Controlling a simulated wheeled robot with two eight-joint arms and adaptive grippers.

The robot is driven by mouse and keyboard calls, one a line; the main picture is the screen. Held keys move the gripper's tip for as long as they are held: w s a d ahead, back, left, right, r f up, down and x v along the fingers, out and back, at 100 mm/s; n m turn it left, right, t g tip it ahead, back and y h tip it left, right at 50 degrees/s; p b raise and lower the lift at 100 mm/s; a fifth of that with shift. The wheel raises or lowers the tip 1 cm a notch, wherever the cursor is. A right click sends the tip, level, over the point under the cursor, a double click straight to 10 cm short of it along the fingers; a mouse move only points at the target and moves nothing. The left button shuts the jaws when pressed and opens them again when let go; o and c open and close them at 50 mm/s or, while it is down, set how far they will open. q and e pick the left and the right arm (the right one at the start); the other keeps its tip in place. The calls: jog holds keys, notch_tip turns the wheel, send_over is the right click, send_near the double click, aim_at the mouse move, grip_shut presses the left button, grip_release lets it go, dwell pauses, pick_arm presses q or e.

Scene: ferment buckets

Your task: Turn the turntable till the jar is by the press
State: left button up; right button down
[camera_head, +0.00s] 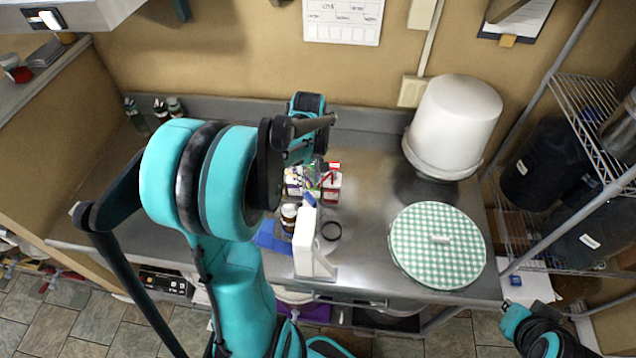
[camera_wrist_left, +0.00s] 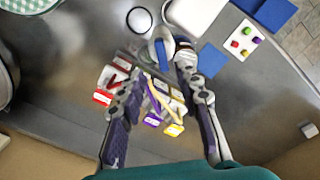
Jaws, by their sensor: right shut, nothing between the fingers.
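The group of small labelled tins (camera_head: 331,187) stands at the middle of the steel counter; in the left wrist view they show red, purple and yellow labels (camera_wrist_left: 173,129). A brown jar with a pale lid (camera_head: 288,217) stands just left of the white press (camera_head: 315,255), which has a blue part on top. The turntable under the tins is mostly hidden. My left gripper (camera_wrist_left: 168,75) is over the tins, its fingers apart on both sides of them; I cannot tell if they touch. My right arm (camera_head: 545,335) is at the bottom right, away from the counter, its fingers unclear.
A white bucket (camera_head: 455,115) stands at the back right, with a green checked cloth-covered round lid (camera_head: 438,245) in front. A wire shelf (camera_head: 590,110) borders the right.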

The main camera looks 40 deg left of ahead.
aim_at(310, 196)
pick_arm(q)
notch_tip(310, 196, down, 6)
jog(key=shift+f+b, duration=0.25)
jog(key=shift+b, duration=0.05)
jog(key=shift+s+f, duration=0.15)
jog(key=shift+f, duration=0.15)
grip_shut()
